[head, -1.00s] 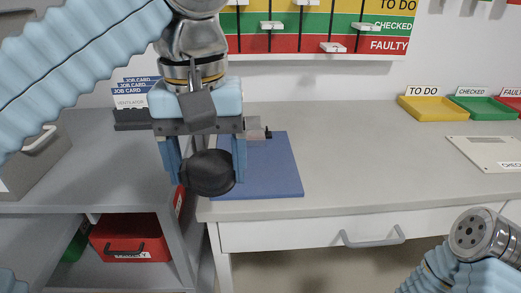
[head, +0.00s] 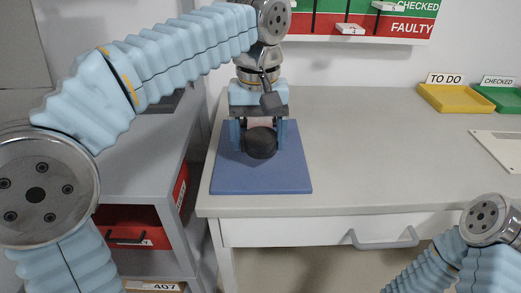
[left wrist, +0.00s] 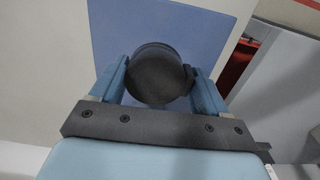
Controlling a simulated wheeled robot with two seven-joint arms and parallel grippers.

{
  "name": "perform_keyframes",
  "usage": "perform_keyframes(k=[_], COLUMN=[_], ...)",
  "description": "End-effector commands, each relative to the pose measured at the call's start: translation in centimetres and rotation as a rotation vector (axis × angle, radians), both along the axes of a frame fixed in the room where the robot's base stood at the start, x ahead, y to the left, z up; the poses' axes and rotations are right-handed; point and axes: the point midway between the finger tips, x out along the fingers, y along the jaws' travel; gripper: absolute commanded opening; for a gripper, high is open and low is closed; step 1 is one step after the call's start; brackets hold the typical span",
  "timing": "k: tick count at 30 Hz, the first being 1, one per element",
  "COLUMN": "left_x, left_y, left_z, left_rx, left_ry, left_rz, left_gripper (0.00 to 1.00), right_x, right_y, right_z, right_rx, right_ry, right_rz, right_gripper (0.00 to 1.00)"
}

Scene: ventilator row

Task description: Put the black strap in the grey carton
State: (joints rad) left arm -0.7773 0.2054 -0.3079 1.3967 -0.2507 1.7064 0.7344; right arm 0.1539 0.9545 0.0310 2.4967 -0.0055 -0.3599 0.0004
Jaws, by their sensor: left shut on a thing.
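My left gripper (head: 260,140) is shut on a round black thing (head: 261,144), which looks like the black strap in a coil. It hangs between the fingers over the blue mat (head: 262,180); I cannot tell whether it touches the mat. In the left wrist view the black strap (left wrist: 160,78) shows as a thick dark disc between the two blue fingers (left wrist: 155,85), with the mat behind it. I cannot make out the grey carton in these views. Only a part of my right arm shows at the lower right; its gripper is out of view.
A small pale pinkish thing (head: 260,121) shows behind the strap, partly hidden. A yellow tray (head: 456,98) and a green tray (head: 499,97) stand at the back right. A red bin (head: 133,228) is on the lower left shelf.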

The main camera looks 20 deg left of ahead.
Motion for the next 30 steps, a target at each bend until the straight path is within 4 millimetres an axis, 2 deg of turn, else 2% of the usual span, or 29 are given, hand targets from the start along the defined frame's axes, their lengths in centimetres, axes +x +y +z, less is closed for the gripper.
perform_keyframes(k=[4,9,21,22,26,30], left_x=[1.0,0.9,0.9,0.9,0.9,0.9], left_y=[-0.1,-0.1,-0.1,-0.1,-0.1,-0.1], left_z=[-1.7,-4.0,-4.5,-4.4,-4.4,-4.4], left_rx=[0.001,0.000,0.000,0.000,0.000,0.000], left_ry=[0.002,0.000,0.000,0.000,0.000,0.000], left_rz=[-0.001,-0.001,-0.001,-0.001,-0.001,-0.001], left_gripper=[0.44,0.44,0.43,0.80,1.00,1.00], right_x=[0.0,0.0,0.0,0.0,0.0,0.0], right_y=[0.0,0.0,0.0,0.0,0.0,0.0], right_z=[-0.2,-0.7,-0.9,-0.8,-0.8,-0.8], right_rx=[0.000,-0.001,-0.001,-0.001,-0.001,-0.001], right_ry=[0.000,0.000,0.000,0.000,0.000,0.000], right_rz=[0.000,-0.001,-0.001,-0.001,-0.001,-0.001], right_gripper=[0.43,0.43,0.43,0.43,0.43,0.43])
